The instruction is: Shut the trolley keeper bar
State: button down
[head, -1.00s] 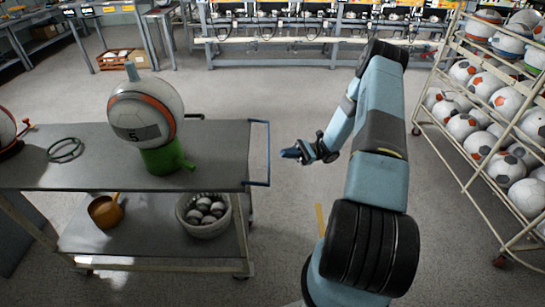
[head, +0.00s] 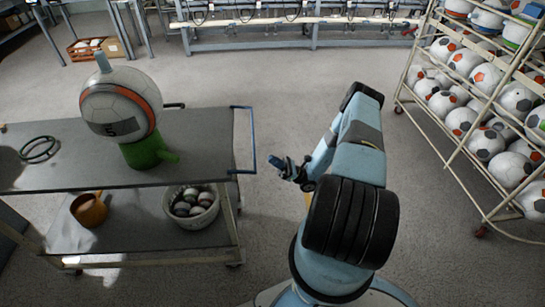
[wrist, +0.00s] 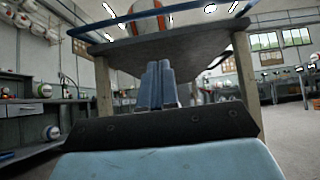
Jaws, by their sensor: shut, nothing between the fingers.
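A grey two-shelf trolley (head: 200,135) stands at the left in the head view, with a blue bar (head: 250,140) at its right end. I cannot tell for sure whether this bar is the keeper bar. My gripper (head: 278,163) is just right of the bar, apart from it, shut and empty. In the wrist view, my two blue fingers (wrist: 158,85) are together and point at the trolley. The blue bar (wrist: 200,27) runs across the top, with the dark underside of the top shelf (wrist: 180,50) above my fingers.
A ball (head: 120,105) sits on a green stand (head: 147,153) on the top shelf. A tub of balls (head: 192,208) and a brown pot (head: 88,210) are below. A cream wheeled rack (head: 468,165) of balls stands at the right. The floor between is clear.

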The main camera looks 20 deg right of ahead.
jog(key=w+a+r, duration=0.1)
jog(key=a+r, duration=0.4)
jog(key=r, duration=0.4)
jog(key=shift+w+a+r, duration=0.35)
jog(key=shift+w, duration=0.05)
